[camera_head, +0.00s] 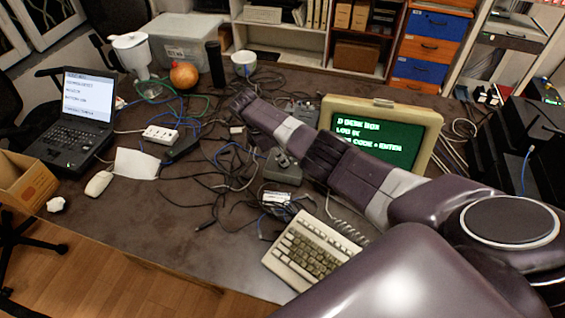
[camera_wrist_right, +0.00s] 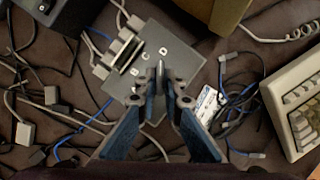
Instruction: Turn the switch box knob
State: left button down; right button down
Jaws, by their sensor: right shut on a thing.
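The switch box is a grey box with letters on its top, in the middle of the right wrist view (camera_wrist_right: 180,58). Its upright knob (camera_wrist_right: 160,70) stands between the fingers of my right gripper (camera_wrist_right: 161,98), which is shut on it. The gripper comes from below in that view. A small grey box among the cables in the head view (camera_head: 284,174) appears to be the same box. My right arm crosses the head view from the right, but its fingers are hard to make out there. My left gripper is not in view.
A beige monitor (camera_head: 383,143) with a green screen stands right of the box. A beige keyboard (camera_head: 308,250) lies in front. Cables (camera_head: 215,185) tangle around the box. A laptop (camera_head: 80,115) and white power strip (camera_head: 163,134) are at the left. The left front tabletop is fairly clear.

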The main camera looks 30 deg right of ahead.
jog(key=shift+w+m+b, duration=0.1)
jog(key=shift+m+b, duration=0.25)
jog(key=shift+m, duration=0.05)
jog(key=c, duration=2)
grip_release()
jog(key=shift+c, duration=0.2)
jog(key=v, duration=1.2)
jog(key=shift+w, duration=0.2)
